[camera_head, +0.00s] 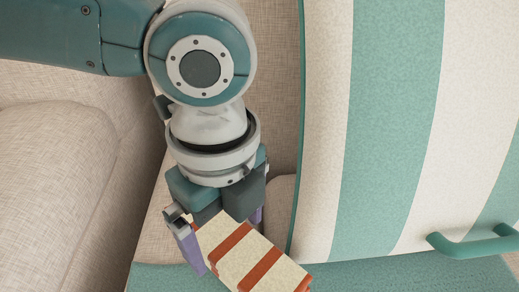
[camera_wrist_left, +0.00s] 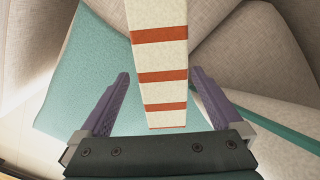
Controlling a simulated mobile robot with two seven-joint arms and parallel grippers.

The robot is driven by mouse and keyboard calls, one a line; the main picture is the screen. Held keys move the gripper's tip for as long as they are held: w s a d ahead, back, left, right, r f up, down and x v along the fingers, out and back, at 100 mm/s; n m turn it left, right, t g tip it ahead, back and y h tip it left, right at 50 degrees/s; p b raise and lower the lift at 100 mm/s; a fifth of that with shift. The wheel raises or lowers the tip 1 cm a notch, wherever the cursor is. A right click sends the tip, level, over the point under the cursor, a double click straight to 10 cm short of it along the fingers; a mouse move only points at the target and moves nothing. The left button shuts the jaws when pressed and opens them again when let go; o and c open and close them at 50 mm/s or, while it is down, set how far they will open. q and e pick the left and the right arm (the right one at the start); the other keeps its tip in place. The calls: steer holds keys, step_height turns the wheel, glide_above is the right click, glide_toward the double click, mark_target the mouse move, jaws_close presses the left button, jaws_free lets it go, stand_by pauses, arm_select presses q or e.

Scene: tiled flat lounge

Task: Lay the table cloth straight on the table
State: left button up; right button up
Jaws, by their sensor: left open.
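A cream cloth-like piece with rust-red stripes (camera_head: 252,256) lies below my left gripper (camera_head: 224,243); I cannot tell whether it is the table cloth. It looks thick and boxy. In the left wrist view the striped piece (camera_wrist_left: 160,60) runs between the two purple fingers, with a gap on each side. My left gripper is open and points down. A large panel with wide teal and cream stripes (camera_head: 375,130) stands to the right of my left arm. I cannot make out a table for certain. My right gripper is not in view.
A beige upholstered sofa (camera_head: 55,170) fills the left side, close to my left arm. A teal surface (camera_head: 160,278) spans the bottom, and shows in the left wrist view (camera_wrist_left: 85,75). A teal curved handle (camera_head: 470,246) sticks out at the lower right.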

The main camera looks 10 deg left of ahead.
mark_target(231, 242)
arm_select(q)
step_height(231, 242, down, 5)
steer(key=b, duration=0.3)
steer(key=shift+d+r, duration=0.1)
steer(key=shift+r, duration=0.05)
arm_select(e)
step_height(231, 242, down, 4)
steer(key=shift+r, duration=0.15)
arm_select(q)
steer(key=shift+r, duration=0.1)
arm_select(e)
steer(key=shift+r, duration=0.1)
arm_select(q)
steer(key=c, duration=1.5)
